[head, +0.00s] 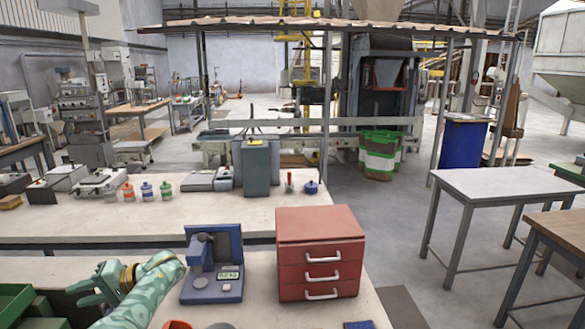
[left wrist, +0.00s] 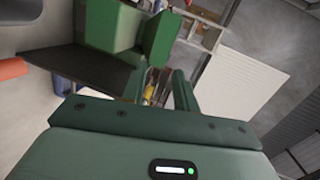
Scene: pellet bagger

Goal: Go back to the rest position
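My left gripper (head: 82,288) is at the lower left of the head view, on a green patterned forearm. It is over the near bench, left of the blue device, with its fingers pointing left. In the left wrist view its two fingers (left wrist: 164,72) stand apart with background showing between them, and nothing is held. My right gripper and arm are not in the head view.
A blue device (head: 212,264) and a red drawer cabinet (head: 320,254) stand on the near bench. Green bins (head: 14,300) are at the lower left, close to my left gripper. A second bench (head: 200,208) with small bottles lies beyond. Open floor lies right of the cabinet.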

